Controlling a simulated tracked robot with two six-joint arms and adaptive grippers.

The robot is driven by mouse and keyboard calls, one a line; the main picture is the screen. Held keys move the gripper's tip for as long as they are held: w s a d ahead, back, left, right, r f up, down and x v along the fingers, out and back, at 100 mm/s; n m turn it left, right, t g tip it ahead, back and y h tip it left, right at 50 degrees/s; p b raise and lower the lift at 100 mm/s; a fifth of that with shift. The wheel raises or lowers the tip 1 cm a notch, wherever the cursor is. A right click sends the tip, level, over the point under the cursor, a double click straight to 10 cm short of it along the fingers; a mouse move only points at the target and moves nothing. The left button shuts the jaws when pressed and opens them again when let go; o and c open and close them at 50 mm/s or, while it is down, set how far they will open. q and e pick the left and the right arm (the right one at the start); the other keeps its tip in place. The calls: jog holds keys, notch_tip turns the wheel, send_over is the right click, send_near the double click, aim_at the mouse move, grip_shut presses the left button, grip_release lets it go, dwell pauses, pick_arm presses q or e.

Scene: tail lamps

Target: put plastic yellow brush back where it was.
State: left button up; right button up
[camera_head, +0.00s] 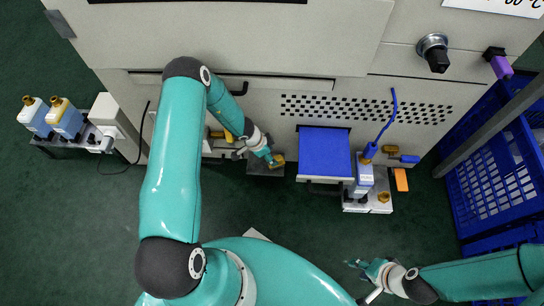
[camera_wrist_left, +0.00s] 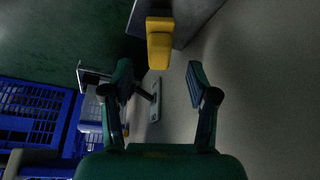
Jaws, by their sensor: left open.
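A yellow piece (camera_head: 277,160) lies on a small dark plate (camera_head: 264,170) at the foot of the machine, right at my left gripper (camera_head: 268,157). I cannot tell for sure that it is the brush. In the left wrist view a yellow block-like end (camera_wrist_left: 159,45) lies ahead of the open fingers, against a grey surface. My left gripper (camera_wrist_left: 160,85) has nothing between its fingertips. Another yellow piece (camera_head: 229,137) is by the machine, left of the left wrist. My right gripper (camera_head: 362,278) is low at the right, away from these; its fingers are too small to read.
A blue-topped platform (camera_head: 325,153) juts out right of the left gripper. A blue-handled brush-like tool (camera_head: 387,117) stands over a white bottle (camera_head: 363,181). Blue crates (camera_head: 490,185) stand at the right, bottles (camera_head: 64,118) at the left. Green floor is free in front.

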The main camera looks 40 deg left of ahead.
pick_arm(q)
jog(key=p+v, duration=0.2)
jog(key=v, duration=0.5)
jog(key=s+d+r+n+g+h, duration=0.1)
jog(key=s+d+r+n+g, duration=0.2)
jog(key=s+d+n, duration=0.6)
jog(key=s+d+r, duration=0.1)
jog(key=s+d, duration=0.6)
jog(key=d, duration=0.5)
jog(key=shift+s, duration=0.35)
